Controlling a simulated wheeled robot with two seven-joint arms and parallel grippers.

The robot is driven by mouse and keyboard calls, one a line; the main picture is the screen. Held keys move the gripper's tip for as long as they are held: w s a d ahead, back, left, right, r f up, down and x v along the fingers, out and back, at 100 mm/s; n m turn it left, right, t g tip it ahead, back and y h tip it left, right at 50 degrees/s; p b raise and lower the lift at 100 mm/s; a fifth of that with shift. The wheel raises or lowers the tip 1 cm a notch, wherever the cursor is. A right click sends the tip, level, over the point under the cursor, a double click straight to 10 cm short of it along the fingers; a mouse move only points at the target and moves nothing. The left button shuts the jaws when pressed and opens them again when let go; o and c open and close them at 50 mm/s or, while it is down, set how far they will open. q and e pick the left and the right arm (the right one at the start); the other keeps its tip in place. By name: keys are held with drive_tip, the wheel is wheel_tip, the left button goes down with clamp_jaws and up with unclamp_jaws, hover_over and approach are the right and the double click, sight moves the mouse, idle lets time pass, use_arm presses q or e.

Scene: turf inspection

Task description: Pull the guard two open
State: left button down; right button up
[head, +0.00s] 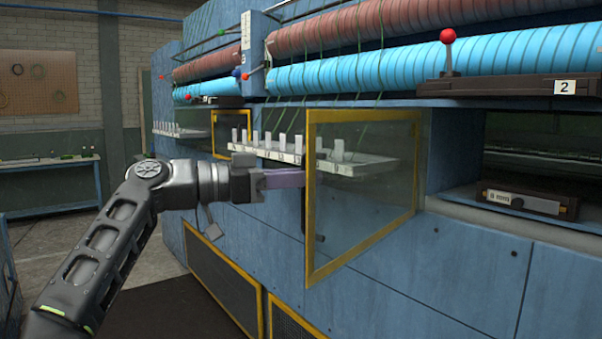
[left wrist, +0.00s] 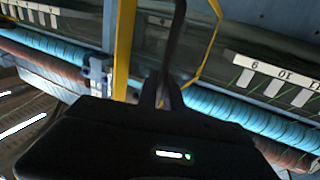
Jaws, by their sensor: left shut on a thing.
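Guard two, a clear panel in a yellow frame (head: 309,220), stands swung out from the blue machine, at an angle to its front. Its yellow frame also shows in the left wrist view (left wrist: 124,45). In the left wrist view, the fingers (left wrist: 163,92) are closed around a dark curved handle (left wrist: 174,40) of the guard. My right gripper is in neither view.
A white numbered rail with upright tabs (head: 270,151) runs behind the guard. Blue rollers (head: 520,52) and a red-knobbed lever (head: 448,52) are above. A plate marked 2 (head: 565,87) is at upper right. A dark block (head: 525,203) lies in the right opening. Another yellow-framed guard (head: 216,135) is farther left.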

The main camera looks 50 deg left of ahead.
use_arm(q)
drive_tip(key=c, duration=1.5)
unclamp_jaws()
drive_tip(key=shift+w, duration=0.15)
drive_tip(key=v, duration=0.7)
drive_tip(key=shift+s+r, duration=0.1)
drive_tip(key=shift+s, duration=0.3)
